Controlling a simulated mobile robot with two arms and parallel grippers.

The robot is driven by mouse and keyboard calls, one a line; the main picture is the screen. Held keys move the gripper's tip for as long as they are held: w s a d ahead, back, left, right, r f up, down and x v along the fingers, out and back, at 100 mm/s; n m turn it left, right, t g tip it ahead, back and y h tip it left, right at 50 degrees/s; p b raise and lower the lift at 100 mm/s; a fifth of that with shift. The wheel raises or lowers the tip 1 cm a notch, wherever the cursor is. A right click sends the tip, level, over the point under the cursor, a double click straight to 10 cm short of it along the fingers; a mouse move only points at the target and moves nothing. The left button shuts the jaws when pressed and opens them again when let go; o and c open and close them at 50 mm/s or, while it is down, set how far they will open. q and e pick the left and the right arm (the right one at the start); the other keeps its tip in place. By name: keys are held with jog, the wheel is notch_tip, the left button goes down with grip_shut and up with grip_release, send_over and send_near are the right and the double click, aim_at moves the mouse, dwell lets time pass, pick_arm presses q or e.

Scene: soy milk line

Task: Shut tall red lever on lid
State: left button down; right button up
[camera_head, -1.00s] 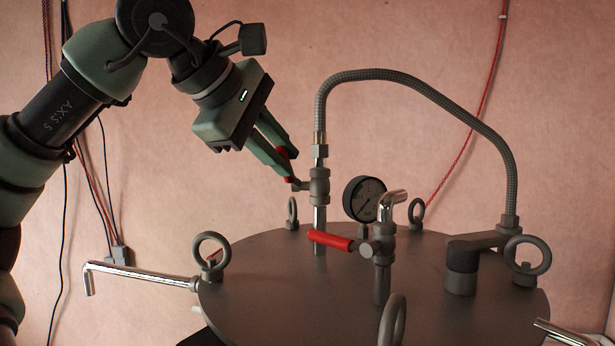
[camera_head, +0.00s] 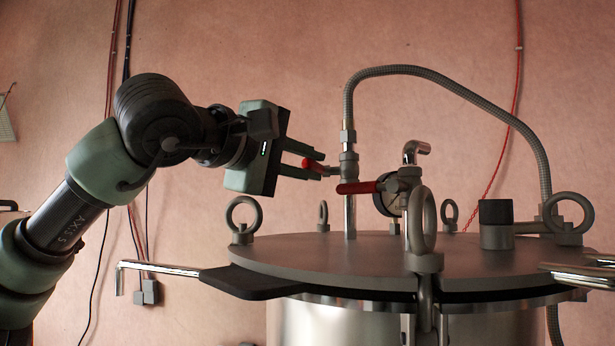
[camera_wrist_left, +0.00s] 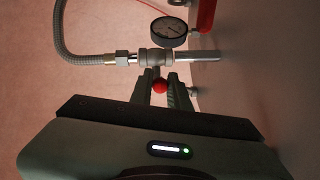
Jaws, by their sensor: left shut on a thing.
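The tall red lever (camera_head: 314,165) sits on the valve (camera_head: 348,164) of the tall pipe that rises from the lid (camera_head: 380,258). It points left from the valve, about level. My left gripper (camera_head: 308,164) is shut on this lever. In the left wrist view the lever's red end (camera_wrist_left: 160,86) shows between the two fingers, with the valve body (camera_wrist_left: 157,57) just beyond. The rest of the lever is hidden by the fingers. My right gripper is not in view.
A second, lower red lever (camera_head: 357,187) on a chrome spout valve stands close to the right. A pressure gauge (camera_wrist_left: 169,28) is near it. Lifting eyes (camera_head: 243,217) ring the lid, and a braided hose (camera_head: 440,78) arches over it.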

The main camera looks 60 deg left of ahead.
pick_arm(q)
jog(key=shift+f, duration=0.1)
dwell(0.3)
jog(key=c, duration=1.3)
grip_release()
jog(key=shift+w, duration=0.1)
jog(key=shift+c, duration=0.2)
jog(key=v, duration=0.7)
jog(key=shift+s, duration=0.45)
